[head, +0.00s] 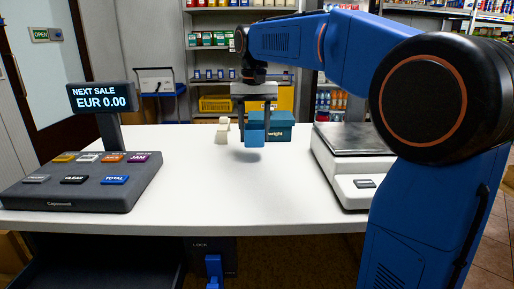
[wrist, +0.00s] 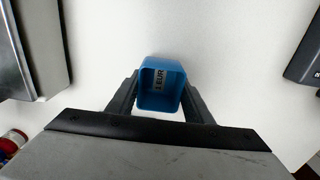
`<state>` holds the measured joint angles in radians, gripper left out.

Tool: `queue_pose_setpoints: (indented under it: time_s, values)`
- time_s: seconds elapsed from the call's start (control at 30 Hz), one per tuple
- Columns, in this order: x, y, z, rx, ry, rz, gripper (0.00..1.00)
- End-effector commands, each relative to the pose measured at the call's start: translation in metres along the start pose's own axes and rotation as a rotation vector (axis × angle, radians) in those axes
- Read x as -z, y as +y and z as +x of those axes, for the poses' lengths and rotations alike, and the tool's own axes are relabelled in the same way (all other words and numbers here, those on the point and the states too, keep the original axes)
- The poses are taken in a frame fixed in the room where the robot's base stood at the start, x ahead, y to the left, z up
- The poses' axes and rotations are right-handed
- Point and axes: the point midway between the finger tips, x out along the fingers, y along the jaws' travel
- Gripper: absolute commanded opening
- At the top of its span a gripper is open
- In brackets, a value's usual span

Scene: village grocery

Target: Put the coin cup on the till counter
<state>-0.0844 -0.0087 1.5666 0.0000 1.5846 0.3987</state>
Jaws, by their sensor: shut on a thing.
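The coin cup is a small blue open-topped cup (head: 254,138) held above the white till counter (head: 205,195). In the wrist view the cup (wrist: 162,84) shows a "1 EUR" label inside and looks empty of coins. My gripper (head: 254,117) points down and is shut on the cup, one finger on each side. A shadow lies on the counter beneath it, so the cup appears a little above the surface. The counter also fills the wrist view's background (wrist: 190,30).
A till with display and keys (head: 85,185) stands at the left. A scale (head: 350,165) stands at the right. Behind the cup are a teal box (head: 282,127) and small cream blocks (head: 222,131). An open drawer (head: 110,262) lies below the front edge. The counter's middle front is clear.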

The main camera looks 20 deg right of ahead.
Motion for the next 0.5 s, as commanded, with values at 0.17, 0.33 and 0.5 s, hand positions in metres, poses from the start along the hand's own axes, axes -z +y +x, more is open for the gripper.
queue_pose_setpoints:
  time_s: [0.17, 0.33, 0.5]
  values:
    - [0.0, 0.0, 0.01, 0.0, 0.0, 0.0, 0.25]
    - [0.0, 0.0, 0.029, 0.0, -0.001, 0.0, 0.25]
    - [0.0, 0.0, 0.048, 0.0, 0.0, 0.0, 0.25]
